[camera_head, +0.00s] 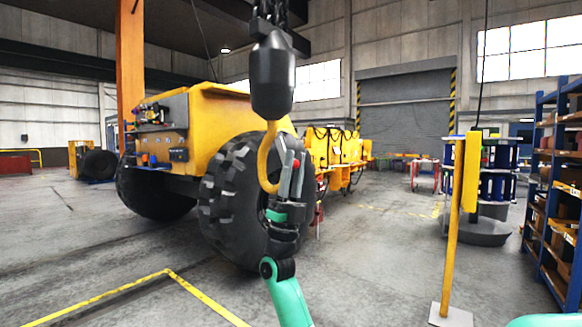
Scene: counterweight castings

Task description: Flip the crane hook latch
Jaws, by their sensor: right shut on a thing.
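A yellow crane hook (265,165) hangs from a black hook block (273,75) on dark chains at the top middle. The hook's curve opens to the right. My right gripper (291,163) reaches up from below at the hook's mouth. Its fingers are shut on the crane hook latch, which they mostly hide. A small red spot shows between the fingertips. My left gripper is not in view.
A large yellow vehicle (215,110) with a big black tyre (226,190) stands behind the hook. A yellow post (457,220) on a pale base and blue shelving (535,130) stand to the right. The floor in front is open, with yellow lines.

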